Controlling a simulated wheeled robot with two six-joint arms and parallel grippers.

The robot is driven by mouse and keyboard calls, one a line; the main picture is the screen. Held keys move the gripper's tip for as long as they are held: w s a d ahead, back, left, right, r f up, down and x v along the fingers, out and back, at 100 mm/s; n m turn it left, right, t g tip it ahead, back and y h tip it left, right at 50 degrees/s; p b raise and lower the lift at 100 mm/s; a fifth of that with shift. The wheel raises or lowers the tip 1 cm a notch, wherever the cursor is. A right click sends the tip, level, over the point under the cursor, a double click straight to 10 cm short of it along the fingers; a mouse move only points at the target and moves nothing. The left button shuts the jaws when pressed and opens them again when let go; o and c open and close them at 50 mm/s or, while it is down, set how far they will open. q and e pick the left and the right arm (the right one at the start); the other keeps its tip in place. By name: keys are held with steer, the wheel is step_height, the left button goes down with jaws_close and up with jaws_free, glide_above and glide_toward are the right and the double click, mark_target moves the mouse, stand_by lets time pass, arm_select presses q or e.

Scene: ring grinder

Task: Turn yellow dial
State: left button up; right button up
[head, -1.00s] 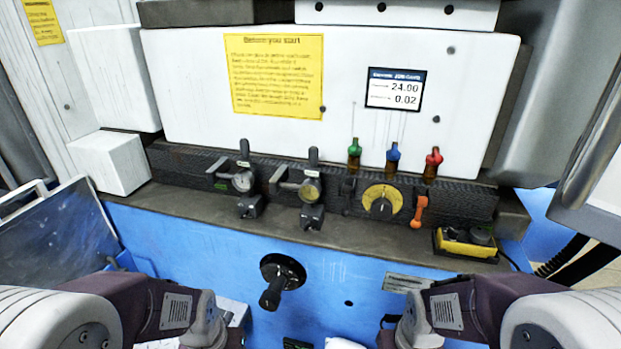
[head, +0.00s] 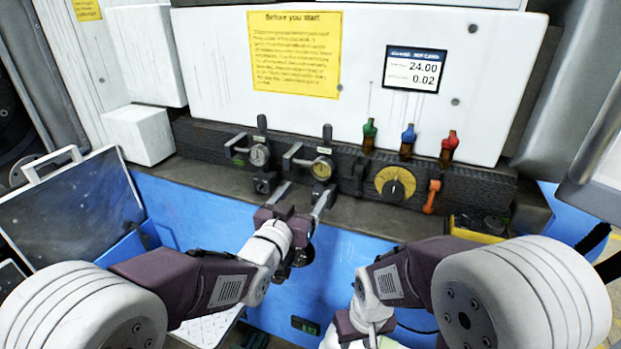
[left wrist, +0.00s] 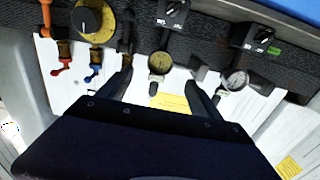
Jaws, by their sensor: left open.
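The yellow dial (head: 395,184) with a black knob is on the dark panel, right of centre in the head view. It also shows at the upper left in the left wrist view (left wrist: 94,20). My left gripper (head: 302,196) is open and empty, below and to the left of the dial and apart from it. Its two dark fingers (left wrist: 160,85) show spread in the left wrist view. My right arm (head: 370,310) comes in from the lower right; its fingertips are not visible.
Two gauges with levers (head: 322,168) are left of the dial. An orange handle (head: 432,196) is close on its right. Green, blue (head: 408,141) and red valves stand above. A yellow box (head: 477,229) sits on the ledge at right.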

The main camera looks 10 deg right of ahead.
mark_target(320, 172)
arm_select(q)
steer(key=x, duration=0.9)
steer(key=shift+p, duration=0.4)
steer(key=c, duration=1.4)
